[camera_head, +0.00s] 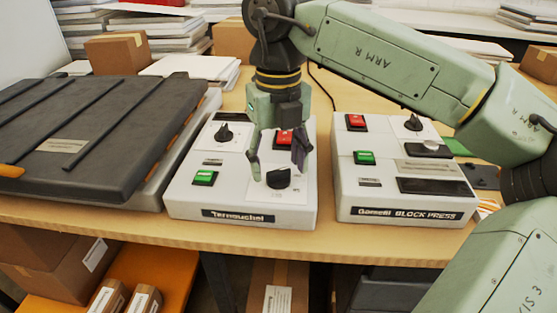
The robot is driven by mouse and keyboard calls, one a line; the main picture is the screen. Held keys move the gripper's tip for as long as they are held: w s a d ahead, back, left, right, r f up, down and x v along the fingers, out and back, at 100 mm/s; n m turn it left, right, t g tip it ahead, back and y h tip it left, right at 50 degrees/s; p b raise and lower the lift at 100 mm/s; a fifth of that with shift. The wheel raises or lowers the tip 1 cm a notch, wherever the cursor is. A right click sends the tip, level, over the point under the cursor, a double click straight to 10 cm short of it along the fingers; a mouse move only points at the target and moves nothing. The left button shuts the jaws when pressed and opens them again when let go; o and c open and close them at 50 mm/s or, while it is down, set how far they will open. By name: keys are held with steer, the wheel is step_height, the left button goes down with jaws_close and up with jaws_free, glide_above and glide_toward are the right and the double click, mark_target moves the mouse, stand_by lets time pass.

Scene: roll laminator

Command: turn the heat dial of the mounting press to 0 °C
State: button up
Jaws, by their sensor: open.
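Two white control boxes stand side by side on the table; I cannot read which dial is marked for heat. The left box (245,197), labelled "Ternauchel", has a black dial (279,178) at its front right and another black dial (224,133) at its back left. The right box (405,200), labelled "BLOCK PRESS", has a black dial (413,123) at its back right. My gripper (277,168) points down, open, over the left box. Its fingertips appear on either side of the front dial; whether they touch it I cannot tell. The dial's scale is too small to read.
The left box has a red switch (285,138), partly behind my gripper, and a green switch (205,178). The right box also has red (355,122) and green (364,157) switches. A large dark flat press (85,135) stands left. Paper stacks and cartons (117,52) fill the back.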

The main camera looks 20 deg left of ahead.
steer(key=shift+f, duration=0.35)
steer(key=shift+c, duration=0.3)
steer(key=c, duration=1.1)
